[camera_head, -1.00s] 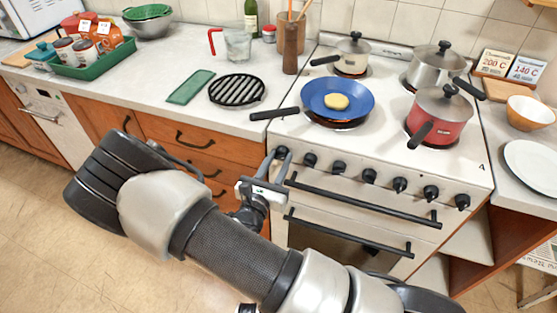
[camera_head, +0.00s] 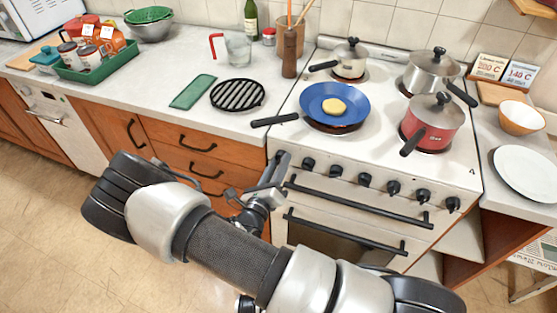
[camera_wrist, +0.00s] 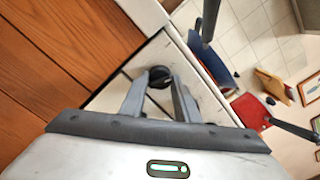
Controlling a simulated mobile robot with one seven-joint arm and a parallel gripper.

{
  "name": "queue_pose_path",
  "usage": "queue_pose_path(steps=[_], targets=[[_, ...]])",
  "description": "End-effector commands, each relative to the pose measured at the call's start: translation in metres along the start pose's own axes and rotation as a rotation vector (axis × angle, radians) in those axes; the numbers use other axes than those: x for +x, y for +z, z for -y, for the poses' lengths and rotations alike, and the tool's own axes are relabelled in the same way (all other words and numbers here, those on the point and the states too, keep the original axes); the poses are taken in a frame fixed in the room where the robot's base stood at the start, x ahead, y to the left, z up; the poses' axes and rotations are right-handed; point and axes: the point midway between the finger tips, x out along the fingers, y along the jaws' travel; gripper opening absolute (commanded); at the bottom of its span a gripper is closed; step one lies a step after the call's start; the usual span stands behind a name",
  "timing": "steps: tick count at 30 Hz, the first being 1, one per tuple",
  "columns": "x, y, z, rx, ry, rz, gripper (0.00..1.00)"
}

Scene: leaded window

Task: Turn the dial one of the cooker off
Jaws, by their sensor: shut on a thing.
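The white cooker (camera_head: 440,172) has a row of black dials along its front. The leftmost dial shows in the wrist view (camera_wrist: 160,73) as a dark round knob between the two fingers. My gripper (camera_head: 280,160) is shut on this dial, and in the wrist view its grey fingers (camera_wrist: 160,88) lie on either side of it. In the head view the fingers hide most of the dial. The dial's pointer and markings cannot be read. Above it, a blue pan (camera_head: 352,92) with a yellow round item sits over a reddish-glowing burner.
The pan's black handle (camera_head: 275,120) juts left above the gripper. A red pot (camera_head: 445,118) and two pale pots stand on the cooker. The oven's black handle (camera_head: 360,204) runs below the dials. A black trivet (camera_head: 238,94) lies on the counter at left.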

Motion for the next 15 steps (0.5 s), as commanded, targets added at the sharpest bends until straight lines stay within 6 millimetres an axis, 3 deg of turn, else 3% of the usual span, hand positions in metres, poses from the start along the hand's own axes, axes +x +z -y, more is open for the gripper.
queue_pose_path(steps=[15], targets=[[-0.0005,0.0,0.0003,-0.311,0.002,0.0,0.06]])
